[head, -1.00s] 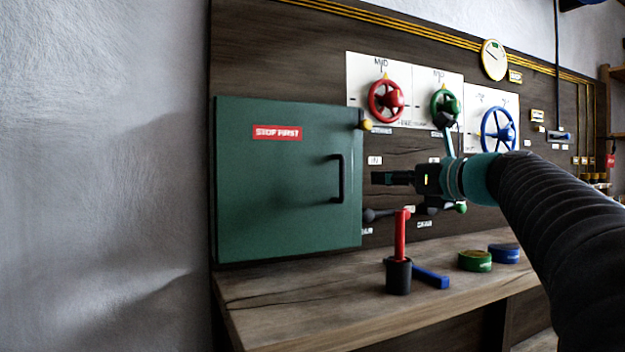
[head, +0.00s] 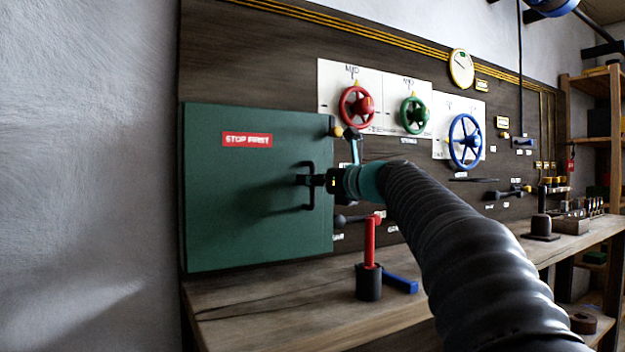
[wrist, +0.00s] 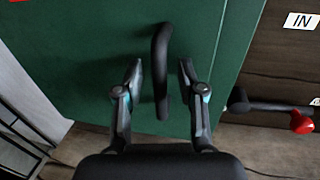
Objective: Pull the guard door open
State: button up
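The green guard door (head: 240,200) with a red "STOP FIRST" label looks shut on the panel at the left of the head view. Its black bar handle (head: 310,168) is near the door's right edge. In the wrist view the door (wrist: 80,60) fills the background and the handle (wrist: 160,70) runs between my fingers. My gripper (head: 305,180) is at the handle; in the wrist view my gripper (wrist: 160,80) is open, one finger on each side of the handle, with a gap visible on both sides.
A red lever (head: 370,242) in a black base stands on the wooden bench (head: 260,315) below the door, with a blue bar (head: 400,283) beside it. Red (head: 357,106), green (head: 413,115) and blue (head: 464,141) handwheels are on the panel to the right.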

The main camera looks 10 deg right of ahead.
jog(key=shift+w+a, duration=0.1)
jog(key=shift+w, duration=0.1)
grip_shut()
jog(key=shift+s, duration=0.1)
